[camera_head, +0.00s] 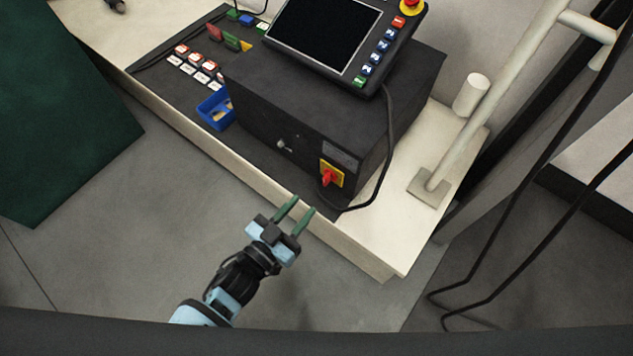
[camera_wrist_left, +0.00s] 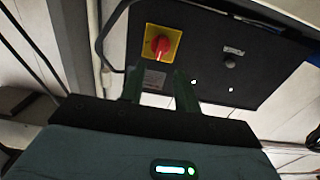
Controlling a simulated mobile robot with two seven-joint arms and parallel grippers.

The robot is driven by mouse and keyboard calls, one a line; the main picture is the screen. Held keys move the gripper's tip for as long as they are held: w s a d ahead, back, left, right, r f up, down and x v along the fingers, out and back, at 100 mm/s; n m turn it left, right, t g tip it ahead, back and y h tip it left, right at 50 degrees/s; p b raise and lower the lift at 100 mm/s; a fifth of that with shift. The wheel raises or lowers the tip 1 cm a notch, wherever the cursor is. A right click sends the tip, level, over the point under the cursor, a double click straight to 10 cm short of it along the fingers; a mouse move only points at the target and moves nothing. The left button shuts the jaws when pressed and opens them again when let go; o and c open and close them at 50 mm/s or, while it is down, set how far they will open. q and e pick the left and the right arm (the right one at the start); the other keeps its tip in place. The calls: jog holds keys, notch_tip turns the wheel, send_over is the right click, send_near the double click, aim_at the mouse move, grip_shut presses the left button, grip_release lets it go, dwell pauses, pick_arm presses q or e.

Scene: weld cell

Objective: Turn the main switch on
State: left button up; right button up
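The main switch (camera_head: 328,177) is a red rotary handle on a yellow plate, low on the front of a black cabinet (camera_head: 290,125). In the left wrist view the red handle (camera_wrist_left: 161,47) shows just beyond my fingertips, a little above them in the picture. My left gripper (camera_head: 301,205) is in front of the bench edge, its two green fingers apart with nothing between them. The fingers point towards the switch and are apart from it. Whether the switch is on or off cannot be told. My right gripper is not in view.
A pendant with a dark screen (camera_head: 325,30) stands on the cabinet, and its black cable (camera_head: 388,150) hangs down right of the switch. A blue bin (camera_head: 214,112) is left of the cabinet. A pale post (camera_head: 480,110) rises at the right. The floor before the bench is clear.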

aim_at(324, 182)
pick_arm(q)
jog(key=b+x, duration=0.2)
jog(key=x, duration=0.4)
jog(key=shift+w+d+f, duration=0.1)
jog(key=shift+w+d, duration=0.1)
jog(key=shift+w, duration=0.05)
jog(key=shift+w+d, duration=0.3)
jog(key=shift+w, duration=0.1)
jog(key=shift+c, duration=1)
grip_shut()
